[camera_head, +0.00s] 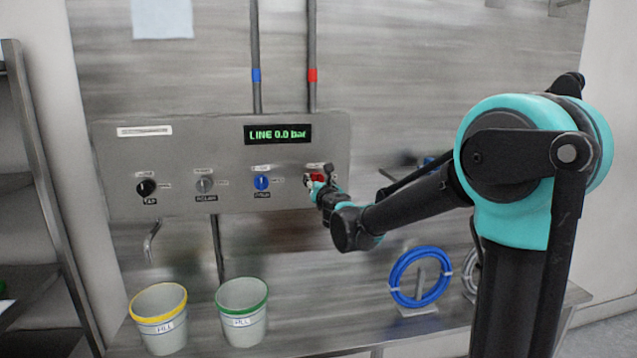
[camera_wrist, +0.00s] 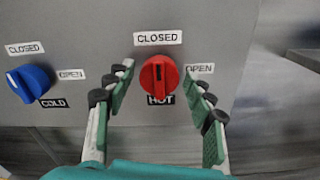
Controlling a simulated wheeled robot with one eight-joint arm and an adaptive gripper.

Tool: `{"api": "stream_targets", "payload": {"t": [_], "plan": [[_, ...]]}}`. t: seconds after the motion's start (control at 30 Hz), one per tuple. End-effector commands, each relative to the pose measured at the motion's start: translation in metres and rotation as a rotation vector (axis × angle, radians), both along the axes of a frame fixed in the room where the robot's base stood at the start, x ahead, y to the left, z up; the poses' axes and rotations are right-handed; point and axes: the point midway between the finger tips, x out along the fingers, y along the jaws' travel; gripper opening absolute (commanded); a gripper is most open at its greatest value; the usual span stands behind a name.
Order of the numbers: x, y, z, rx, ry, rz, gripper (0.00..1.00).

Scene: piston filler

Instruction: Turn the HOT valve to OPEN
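The red HOT valve knob (camera_wrist: 158,75) sits on the grey panel in the wrist view, its dark pointer mark upright toward the CLOSED label (camera_wrist: 158,38). The OPEN label (camera_wrist: 200,68) is to its right, and the HOT label (camera_wrist: 160,99) is below it. My gripper (camera_wrist: 158,82) is open, with one finger on each side of the knob and gaps visible on both sides. In the head view my gripper (camera_head: 319,183) is at the red knob (camera_head: 317,177) and partly hides it.
The blue COLD knob (camera_wrist: 30,82) is left of the red one. The head view shows a LINE 0.0 Bar display (camera_head: 277,134) above, a black knob (camera_head: 146,187), a grey knob (camera_head: 205,184), a yellow-rimmed bucket (camera_head: 160,335), a green-rimmed bucket (camera_head: 243,325) and a blue hose coil (camera_head: 420,277).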

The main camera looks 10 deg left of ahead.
Motion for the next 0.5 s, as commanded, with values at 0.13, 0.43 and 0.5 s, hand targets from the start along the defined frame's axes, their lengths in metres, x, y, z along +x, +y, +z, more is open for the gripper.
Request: {"api": "stream_targets", "payload": {"t": [0.13, 0.43, 0.5], "plan": [[-0.0001, 0.0000, 0.0000, 0.000, 0.000, 0.000, 0.31], [-0.0001, 0.0000, 0.0000, 0.004, 0.001, 0.000, 0.11], [-0.0002, -0.0001, 0.0000, 0.012, 0.003, 0.000, 0.11]]}}
